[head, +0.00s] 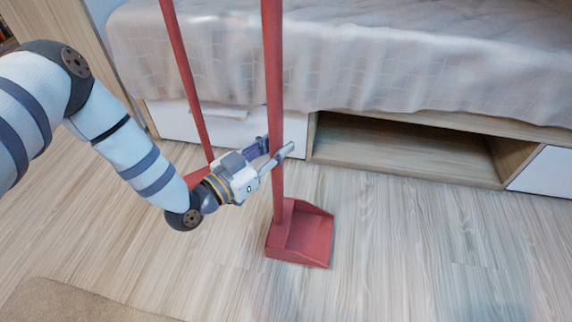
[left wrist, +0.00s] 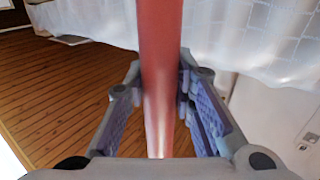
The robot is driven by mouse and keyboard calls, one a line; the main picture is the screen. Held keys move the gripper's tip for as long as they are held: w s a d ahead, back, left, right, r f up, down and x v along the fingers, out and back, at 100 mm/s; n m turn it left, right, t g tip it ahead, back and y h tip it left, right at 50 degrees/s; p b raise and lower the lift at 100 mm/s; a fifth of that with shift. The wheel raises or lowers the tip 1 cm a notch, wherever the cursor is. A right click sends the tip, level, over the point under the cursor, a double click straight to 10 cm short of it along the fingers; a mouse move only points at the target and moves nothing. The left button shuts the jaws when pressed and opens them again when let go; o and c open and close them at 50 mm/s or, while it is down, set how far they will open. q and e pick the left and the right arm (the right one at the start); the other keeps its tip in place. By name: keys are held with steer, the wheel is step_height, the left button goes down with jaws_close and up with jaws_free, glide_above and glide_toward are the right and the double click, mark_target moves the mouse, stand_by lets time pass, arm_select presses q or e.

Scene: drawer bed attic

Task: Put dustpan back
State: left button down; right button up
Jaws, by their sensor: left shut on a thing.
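The red dustpan (head: 304,236) has a long upright red handle and its pan is at floor level in front of the bed, in the head view. My left gripper (head: 277,152) is shut on the lower part of this handle. In the left wrist view the red handle (left wrist: 160,75) runs between the two fingers of the left gripper (left wrist: 162,110). A second red pole (head: 188,75) stands to the left, behind my left arm, its lower end partly hidden by the gripper. My right gripper is not in view.
The bed (head: 350,60) with a pale cover stands behind. Below it are an open wooden compartment (head: 400,150) and white drawer fronts (head: 545,172). A beige rug (head: 75,302) lies at the lower left. The wooden floor on the right is clear.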

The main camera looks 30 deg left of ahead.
arm_select(q)
steer(key=shift+w+d+f+b, duration=0.1)
steer(key=shift+w+f+b, duration=0.25)
steer(key=shift+f, duration=0.45)
steer(key=shift+w+d+f+b, duration=0.2)
steer(key=shift+f+b, duration=0.25)
steer(key=shift+f, duration=0.3)
steer(key=shift+w+d+f+b, duration=0.1)
steer(key=shift+w+f+b, duration=0.25)
steer(key=shift+f, duration=0.45)
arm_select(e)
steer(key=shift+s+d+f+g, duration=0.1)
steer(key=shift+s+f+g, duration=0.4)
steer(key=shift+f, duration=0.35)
arm_select(q)
steer(key=shift+s, duration=0.1)
steer(key=shift+f, duration=0.15)
steer(key=c, duration=1.4)
jaws_free()
steer(key=shift+f, duration=0.1)
steer(key=shift+o, duration=0.2)
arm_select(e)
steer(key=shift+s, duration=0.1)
